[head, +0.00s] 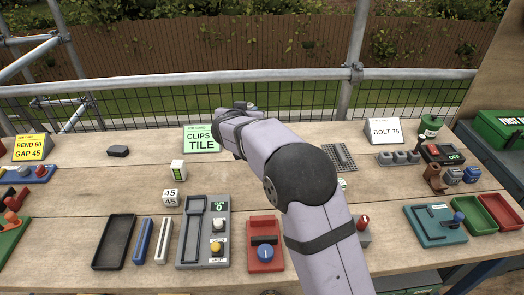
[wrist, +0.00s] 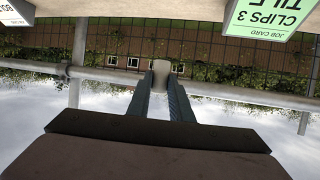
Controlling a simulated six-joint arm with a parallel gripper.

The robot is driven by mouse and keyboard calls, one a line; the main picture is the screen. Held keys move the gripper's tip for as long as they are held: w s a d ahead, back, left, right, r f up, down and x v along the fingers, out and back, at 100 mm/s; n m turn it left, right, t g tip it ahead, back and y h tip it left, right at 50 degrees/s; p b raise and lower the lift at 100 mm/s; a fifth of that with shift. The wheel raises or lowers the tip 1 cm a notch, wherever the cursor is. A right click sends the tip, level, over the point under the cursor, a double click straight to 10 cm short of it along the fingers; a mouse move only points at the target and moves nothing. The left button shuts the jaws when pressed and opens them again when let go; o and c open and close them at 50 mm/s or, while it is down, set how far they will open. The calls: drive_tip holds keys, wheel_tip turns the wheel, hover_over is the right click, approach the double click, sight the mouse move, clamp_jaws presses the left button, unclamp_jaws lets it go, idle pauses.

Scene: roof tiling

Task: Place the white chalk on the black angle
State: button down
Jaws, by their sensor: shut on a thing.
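My gripper shows in the wrist view (wrist: 163,80), its two dark fingers shut on a short pale piece (wrist: 161,68) that looks like the white chalk. It is held between the fingertips, clear of the bench, with fence and railing behind. In the head view my arm reaches over the bench to beside the CLIPS TILE card, and the gripper is mostly hidden by my wrist. A dark perforated piece (head: 340,156) lies on the bench right of my arm; a small black block (head: 118,151) lies at the left. I cannot tell which is the black angle.
The CLIPS TILE card (head: 202,138) stands close to my wrist. A black tray (head: 114,242), a grey button panel (head: 204,232) and a red dial box (head: 265,244) stand in front. Green and red bins (head: 502,212) are at the right. Bare planks lie at the back left.

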drive_tip(key=shift+m+h, duration=0.5)
drive_tip(key=shift+h, duration=0.1)
drive_tip(key=d, duration=0.1)
drive_tip(key=s+d+f, duration=0.1)
drive_tip(key=d, duration=0.1)
drive_tip(key=shift+s+d+f, duration=0.25)
drive_tip(key=shift+s+d, duration=0.1)
drive_tip(key=shift+d, duration=0.05)
drive_tip(key=shift+f+b, duration=1.05)
drive_tip(key=shift+f, duration=4)
drive_tip(key=shift+f, duration=0.1)
drive_tip(key=c, duration=1.6)
unclamp_jaws()
